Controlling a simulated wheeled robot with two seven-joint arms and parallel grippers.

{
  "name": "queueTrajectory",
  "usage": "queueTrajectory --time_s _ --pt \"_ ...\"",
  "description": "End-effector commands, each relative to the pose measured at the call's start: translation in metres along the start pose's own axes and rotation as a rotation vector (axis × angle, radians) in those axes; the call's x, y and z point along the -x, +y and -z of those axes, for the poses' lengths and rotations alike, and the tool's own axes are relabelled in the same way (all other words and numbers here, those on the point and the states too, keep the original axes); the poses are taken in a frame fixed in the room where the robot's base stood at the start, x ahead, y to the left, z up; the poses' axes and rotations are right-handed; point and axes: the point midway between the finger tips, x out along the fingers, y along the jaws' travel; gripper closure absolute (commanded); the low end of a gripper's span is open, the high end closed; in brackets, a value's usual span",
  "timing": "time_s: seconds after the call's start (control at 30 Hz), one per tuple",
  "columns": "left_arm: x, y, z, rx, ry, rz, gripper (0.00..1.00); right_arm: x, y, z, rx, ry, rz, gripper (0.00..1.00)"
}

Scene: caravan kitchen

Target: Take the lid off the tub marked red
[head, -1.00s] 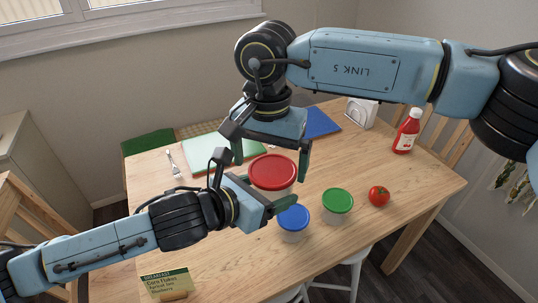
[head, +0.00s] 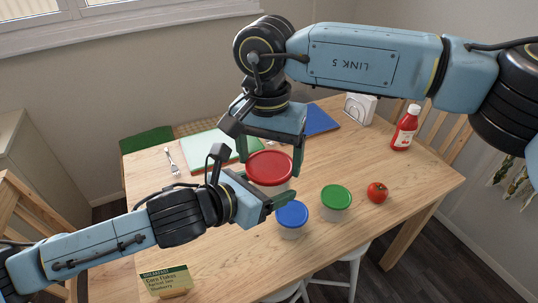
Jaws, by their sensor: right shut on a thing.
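The tub with the red lid (head: 270,168) stands on the table, the lid still on it. My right gripper (head: 271,165) comes down from above, shut on the red lid with one finger at each side. Only a little of the white tub body (head: 289,187) shows below the lid. My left gripper (head: 268,197) is at the tub's near left side, level with its body, one finger reaching across the front. Its far finger is hidden, so I cannot tell whether it grips the tub.
A blue-lidded tub (head: 291,215) stands close in front of my left fingertip. A green-lidded tub (head: 336,198) and a tomato (head: 377,192) are to the right. A ketchup bottle (head: 404,128) and napkin holder (head: 360,108) stand farther back. A breakfast card (head: 166,281) is at the front left.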

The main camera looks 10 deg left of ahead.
Motion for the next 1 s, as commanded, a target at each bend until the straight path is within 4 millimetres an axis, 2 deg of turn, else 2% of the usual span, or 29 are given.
queueTrajectory --time_s 0.03,0.4,0.87,1.0 --pt "0.000 -0.006 0.001 0.000 0.002 0.015 0.69 0.005 -0.004 0.000 0.004 0.004 0.014 0.46" --pt "0.000 -0.005 0.003 0.001 0.007 0.011 0.69 0.018 -0.003 0.000 0.004 0.005 0.013 0.46" --pt "0.000 -0.002 0.002 0.000 0.004 0.004 0.70 0.021 -0.001 0.000 0.001 0.003 0.006 0.46" --pt "0.000 -0.001 0.002 0.000 0.004 0.003 0.70 0.031 -0.002 0.001 0.000 0.003 0.006 0.46"
